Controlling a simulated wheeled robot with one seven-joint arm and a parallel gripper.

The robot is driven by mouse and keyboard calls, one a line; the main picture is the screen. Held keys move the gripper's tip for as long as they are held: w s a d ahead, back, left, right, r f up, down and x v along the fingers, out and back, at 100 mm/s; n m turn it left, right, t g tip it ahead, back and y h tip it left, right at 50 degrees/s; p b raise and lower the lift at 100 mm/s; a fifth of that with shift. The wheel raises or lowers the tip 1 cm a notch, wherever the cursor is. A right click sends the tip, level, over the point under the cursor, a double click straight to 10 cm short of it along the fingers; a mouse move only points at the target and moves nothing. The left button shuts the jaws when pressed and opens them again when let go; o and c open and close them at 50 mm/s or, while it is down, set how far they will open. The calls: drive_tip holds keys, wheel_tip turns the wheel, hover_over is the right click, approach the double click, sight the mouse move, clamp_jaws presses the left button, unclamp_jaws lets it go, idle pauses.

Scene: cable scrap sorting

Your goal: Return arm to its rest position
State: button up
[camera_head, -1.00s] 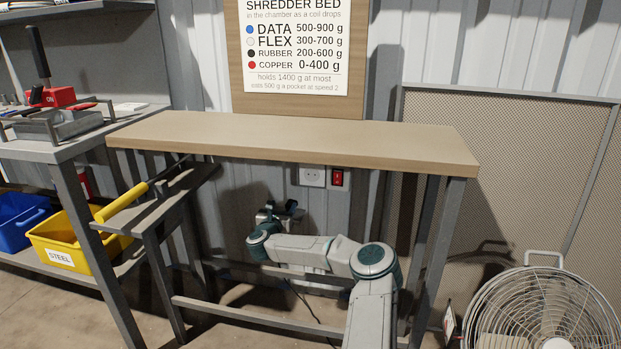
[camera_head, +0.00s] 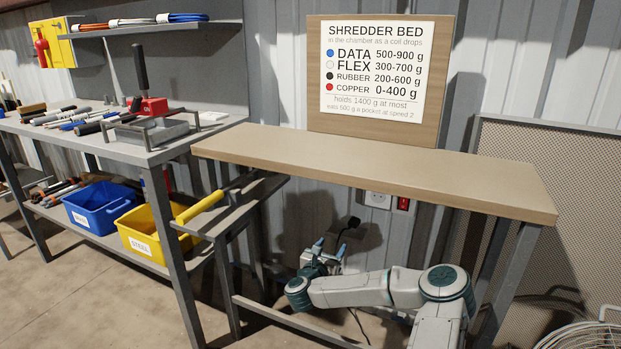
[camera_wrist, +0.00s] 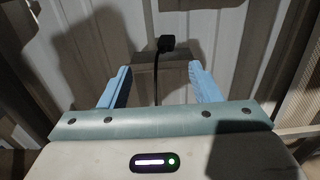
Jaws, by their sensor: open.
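My gripper (camera_head: 329,247) is low in front of the corrugated wall, below the level of the wooden tabletop (camera_head: 370,172). Its two blue fingers stand apart with nothing between them; they also show in the wrist view (camera_wrist: 158,84). My arm is bent, running from the bottom right of the head view leftward to the gripper. In the wrist view, a black plug with a cable (camera_wrist: 166,44) shows beyond the fingertips against the wall. I cannot tell how far it is from them.
A workbench (camera_head: 150,157) with tools stands at left, with a blue bin (camera_head: 98,206) and a yellow bin (camera_head: 150,238) below. A yellow-handled tool (camera_head: 203,206) lies on a small side shelf. A wall socket (camera_head: 378,200) and red switch (camera_head: 403,204) sit under the tabletop.

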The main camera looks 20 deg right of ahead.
drive_tip(key=w+a+r+n+t+y+p, duration=0.2)
drive_tip(key=a+r+n+y+p, duration=0.45)
drive_tip(key=a+n, duration=0.45)
drive_tip(key=w+a+r+n+t+y+p, duration=0.2)
drive_tip(key=a+r+n+y+p, duration=0.3)
drive_tip(key=a+r+n+y, duration=0.4)
drive_tip(key=s+a+r+n+g+p, duration=0.3)
drive_tip(key=s+a+r+n+p, duration=0.15)
drive_tip(key=a+n, duration=0.35)
drive_tip(key=s+d+r+n+g+h+p, duration=0.1)
drive_tip(key=s+r+n+g+p, duration=0.4)
drive_tip(key=s+r+n+p, duration=0.4)
drive_tip(key=s+d+r+n+g+p, duration=0.1)
drive_tip(key=s+r+n+g+p, duration=0.3)
drive_tip(key=s+r, duration=1.8)
drive_tip(key=s+n+p, duration=0.4)
drive_tip(key=s+p, duration=0.1)
drive_tip(key=p, duration=0.3)
drive_tip(key=shift+r+n+g+h, duration=0.35)
drive_tip(key=shift+r+n+g, duration=0.05)
